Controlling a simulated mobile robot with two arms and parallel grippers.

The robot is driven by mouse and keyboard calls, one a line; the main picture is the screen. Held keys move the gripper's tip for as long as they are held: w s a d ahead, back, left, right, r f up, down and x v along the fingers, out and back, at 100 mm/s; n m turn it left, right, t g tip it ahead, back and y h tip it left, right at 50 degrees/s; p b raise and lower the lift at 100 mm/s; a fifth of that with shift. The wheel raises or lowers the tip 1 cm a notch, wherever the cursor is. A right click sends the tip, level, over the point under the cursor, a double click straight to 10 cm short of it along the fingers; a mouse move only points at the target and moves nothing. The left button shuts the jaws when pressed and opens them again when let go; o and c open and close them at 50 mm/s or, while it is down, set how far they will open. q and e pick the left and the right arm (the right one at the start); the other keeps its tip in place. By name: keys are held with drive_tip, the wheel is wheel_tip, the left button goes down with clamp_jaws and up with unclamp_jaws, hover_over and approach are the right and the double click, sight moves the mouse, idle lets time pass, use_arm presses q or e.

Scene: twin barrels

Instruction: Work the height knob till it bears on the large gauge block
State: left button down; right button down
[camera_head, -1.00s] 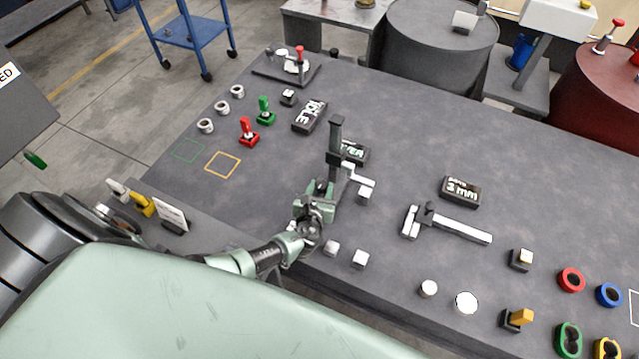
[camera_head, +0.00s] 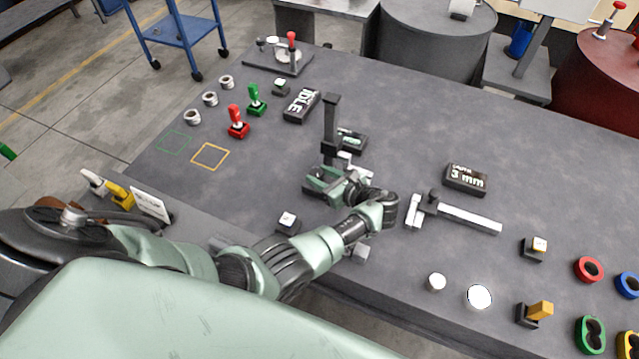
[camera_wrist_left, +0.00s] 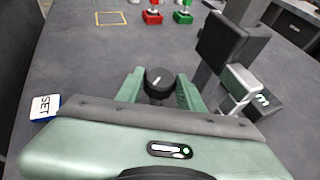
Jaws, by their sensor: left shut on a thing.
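The height gauge is a dark upright post (camera_head: 331,118) with a black carriage (camera_wrist_left: 222,42). The black round height knob (camera_wrist_left: 159,82), with a white pointer line, sits between the fingers of my left gripper (camera_wrist_left: 160,92). That gripper (camera_head: 326,180) is shut on the knob, low beside the post. A silver piece (camera_wrist_left: 240,80) sticks out from the carriage, with more pale metal below it. I cannot tell whether they touch, nor surely pick out the large gauge block. A small display (camera_head: 350,140) stands behind the post, its reading mostly hidden. My right gripper is not in view.
A SET button (camera_head: 288,222) is left of my forearm. A metal cube (camera_head: 360,252) is partly hidden by my arm. A caliper (camera_head: 455,212) and a 3 mm display (camera_head: 466,179) lie to the right. Red (camera_head: 237,124) and green (camera_head: 256,100) toggles stand left.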

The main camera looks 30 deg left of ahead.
use_arm(q)
drive_tip(key=shift+w+n+g+y+b, duration=0.15)
drive_tip(key=shift+n+g+y+b, duration=0.25)
drive_tip(key=shift+n+g+b, duration=0.8)
drive_tip(key=c, duration=0.9)
unclamp_jaws()
